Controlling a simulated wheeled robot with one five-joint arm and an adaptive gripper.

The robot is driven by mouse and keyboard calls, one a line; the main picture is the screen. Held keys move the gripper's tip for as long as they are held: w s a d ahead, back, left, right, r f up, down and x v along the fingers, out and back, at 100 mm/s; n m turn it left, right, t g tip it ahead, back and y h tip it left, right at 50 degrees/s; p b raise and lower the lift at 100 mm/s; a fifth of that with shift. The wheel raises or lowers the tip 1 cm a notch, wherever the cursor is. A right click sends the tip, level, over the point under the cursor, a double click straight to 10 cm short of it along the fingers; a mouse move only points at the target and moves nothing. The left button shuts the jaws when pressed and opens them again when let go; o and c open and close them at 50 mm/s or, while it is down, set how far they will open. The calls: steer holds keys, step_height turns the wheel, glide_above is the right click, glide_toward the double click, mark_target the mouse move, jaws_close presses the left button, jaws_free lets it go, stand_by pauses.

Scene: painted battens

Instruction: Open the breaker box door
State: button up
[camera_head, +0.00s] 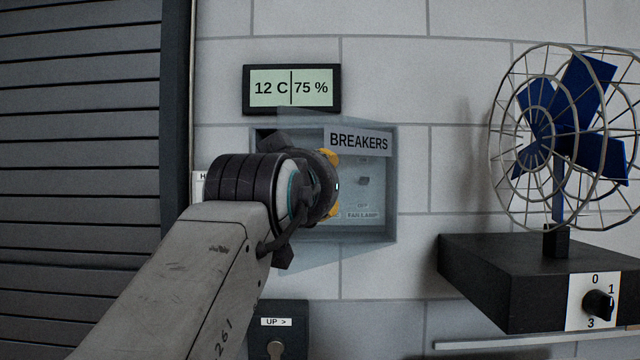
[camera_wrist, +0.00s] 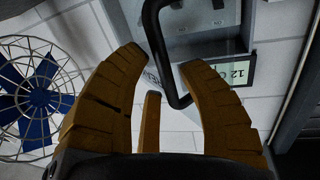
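The breaker box (camera_head: 390,225) is on the white block wall, with a clear door labelled "BREAKERS" (camera_head: 359,142). The door looks ajar, its left edge swung out from the wall and its right edge at the box. My gripper (camera_head: 330,185) is in front of the box's left part and hides that area and the handle in the head view. In the wrist view, a black bar handle (camera_wrist: 162,52) passes between the spread yellow fingers of my gripper (camera_wrist: 163,62). Gaps show between the fingertips and the bar; I see no firm grip.
A display (camera_head: 291,89) reading 12 C and 75 % hangs above the box. A caged blue fan (camera_head: 556,165) stands on a dark shelf (camera_head: 510,285) at right. A dark shutter (camera_head: 80,150) fills the left. A key switch panel (camera_head: 276,340) is below.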

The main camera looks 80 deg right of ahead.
steer(key=shift+o, duration=0.7)
steer(key=shift+a, duration=0.1)
steer(key=a, duration=1.1)
steer(key=shift+a, duration=0.4)
steer(key=shift+w, duration=0.1)
